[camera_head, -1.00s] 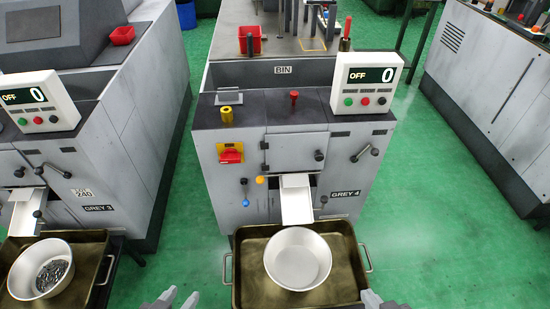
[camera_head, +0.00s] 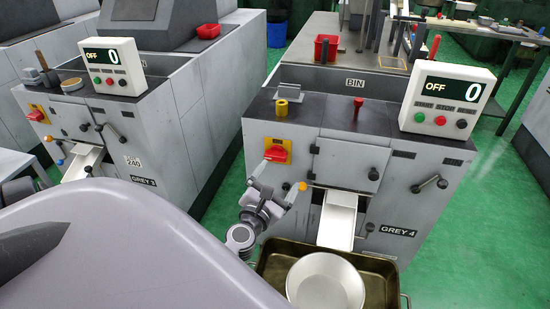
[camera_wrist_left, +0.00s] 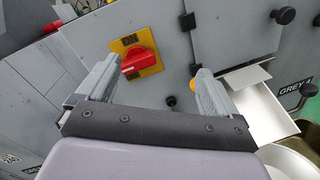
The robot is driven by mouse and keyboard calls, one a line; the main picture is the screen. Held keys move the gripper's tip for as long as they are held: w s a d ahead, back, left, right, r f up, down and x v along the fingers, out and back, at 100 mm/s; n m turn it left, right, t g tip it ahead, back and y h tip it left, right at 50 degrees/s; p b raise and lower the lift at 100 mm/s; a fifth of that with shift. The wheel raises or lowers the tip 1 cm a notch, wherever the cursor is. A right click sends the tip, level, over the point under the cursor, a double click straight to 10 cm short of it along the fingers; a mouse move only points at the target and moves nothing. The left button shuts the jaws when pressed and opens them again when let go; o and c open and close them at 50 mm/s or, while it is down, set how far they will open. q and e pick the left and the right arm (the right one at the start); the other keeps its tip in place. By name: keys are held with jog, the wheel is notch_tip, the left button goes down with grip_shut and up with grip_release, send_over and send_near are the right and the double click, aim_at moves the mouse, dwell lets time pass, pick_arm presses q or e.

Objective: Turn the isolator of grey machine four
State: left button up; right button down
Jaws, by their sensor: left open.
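The grey machine labelled GREY 4 (camera_head: 345,140) stands right of centre in the head view. Its isolator is a red handle (camera_head: 276,153) on a yellow plate (camera_head: 286,144) on the front, at the upper left. The isolator also shows in the left wrist view (camera_wrist_left: 138,61), ahead of the jaws. My left gripper (camera_head: 276,178) is open and empty, just below and in front of the isolator in the head view. In the wrist view its two fingers (camera_wrist_left: 148,85) stand wide apart, with the handle beyond them and nearer the left finger. My right gripper is not in view.
An orange-knobbed lever (camera_head: 302,186) and the white chute (camera_head: 337,220) lie right of the gripper. A white bowl (camera_head: 325,283) sits in a brass-coloured tray (camera_head: 381,265) below. The display box (camera_head: 447,97) reads OFF 0. GREY 3 (camera_head: 100,120) stands left.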

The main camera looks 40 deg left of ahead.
aim_at(275, 158)
pick_arm(q)
jog(key=shift+w+a+f+n+g+y+b, duration=0.25)
jog(key=shift+w+a+n+y, duration=0.2)
jog(key=shift+w+a+n, duration=0.75)
jog(key=shift+w+a+f+n+g+y+b, duration=0.2)
jog(key=shift+w+a+n+y+b, duration=0.15)
jog(key=shift+w+a+n, duration=0.85)
jog(key=shift+w+a+f+n+g+y+b, duration=0.2)
jog(key=shift+w+a+n+y, duration=0.3)
jog(key=shift+w+a+n, duration=0.7)
jog(key=shift+s, duration=0.15)
jog(key=c, duration=1.1)
